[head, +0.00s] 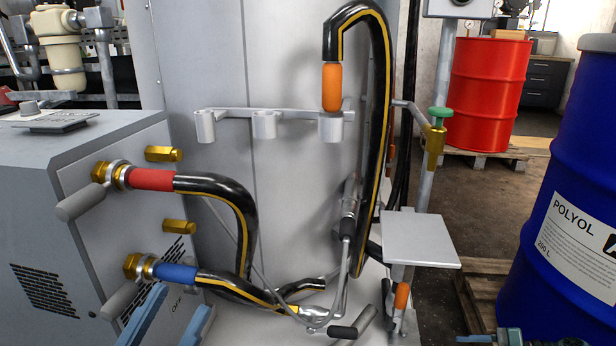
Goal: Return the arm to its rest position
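My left gripper (180,298) shows at the lower left edge as two blue fingers, spread apart with nothing between them. It is in front of the grey machine, below the hose end with the blue collar (176,273). The rest of the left arm is out of frame.
A grey machine (90,150) with a red-collared hose (150,179) and grey handles stands left. A flat plate (420,238) juts out at centre right. A blue POLYOL drum (565,200) stands right; a red drum (487,95) is on a pallet behind. Floor between is open.

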